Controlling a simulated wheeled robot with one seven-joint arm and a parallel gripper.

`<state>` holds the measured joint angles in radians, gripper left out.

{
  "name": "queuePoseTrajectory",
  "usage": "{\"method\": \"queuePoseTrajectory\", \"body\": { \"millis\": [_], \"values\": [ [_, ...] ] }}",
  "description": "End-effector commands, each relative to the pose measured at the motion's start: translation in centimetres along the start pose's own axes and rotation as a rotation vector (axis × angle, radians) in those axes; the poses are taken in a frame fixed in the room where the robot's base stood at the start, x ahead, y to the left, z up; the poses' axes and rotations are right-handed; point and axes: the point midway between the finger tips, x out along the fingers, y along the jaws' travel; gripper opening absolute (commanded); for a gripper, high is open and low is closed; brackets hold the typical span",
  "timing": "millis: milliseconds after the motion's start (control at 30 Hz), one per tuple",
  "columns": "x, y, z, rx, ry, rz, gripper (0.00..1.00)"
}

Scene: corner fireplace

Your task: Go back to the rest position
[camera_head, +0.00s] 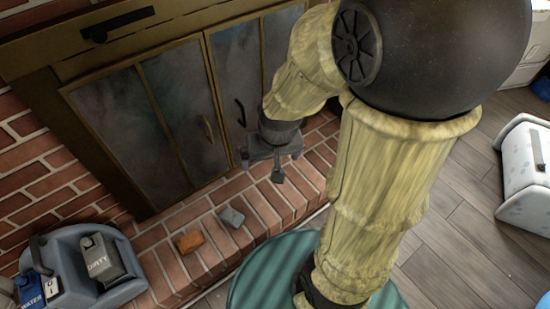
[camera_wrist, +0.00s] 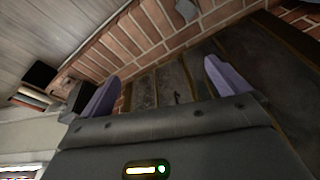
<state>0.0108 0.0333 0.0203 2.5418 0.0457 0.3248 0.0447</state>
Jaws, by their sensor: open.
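My gripper (camera_head: 271,168) hangs in front of the fireplace's glass doors (camera_head: 180,110), above the brick hearth (camera_head: 265,205). In the wrist view its two purple fingers (camera_wrist: 163,82) are spread apart with nothing between them. Behind the gap I see dark fireplace door panels and brick.
An orange block (camera_head: 190,242) and a grey block (camera_head: 231,217) lie on the hearth. A white speckled case (camera_head: 524,175) sits on the wooden floor at right. A green striped round rug (camera_head: 255,285) lies below.

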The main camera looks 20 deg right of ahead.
Motion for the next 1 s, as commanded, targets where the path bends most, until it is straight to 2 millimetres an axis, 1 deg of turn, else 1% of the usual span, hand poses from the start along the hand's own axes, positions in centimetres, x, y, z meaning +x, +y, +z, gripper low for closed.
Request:
{"method": "queuePoseTrajectory", "body": {
  "millis": [33,133,367,467,567,1000],
  "values": [
    [-0.5,0.4,0.6,-0.042,-0.003,0.01,1.0],
    [-0.7,0.7,1.1,-0.084,-0.012,0.019,1.0],
    [-0.7,0.7,1.0,-0.083,-0.011,0.019,1.0],
    [-1.2,0.7,0.9,-0.081,-0.011,0.019,1.0],
    [-2.5,0.6,0.5,-0.08,-0.01,0.018,1.0],
    [-12.4,0.2,-1.9,-0.079,-0.01,0.018,1.0]
  ]
}}
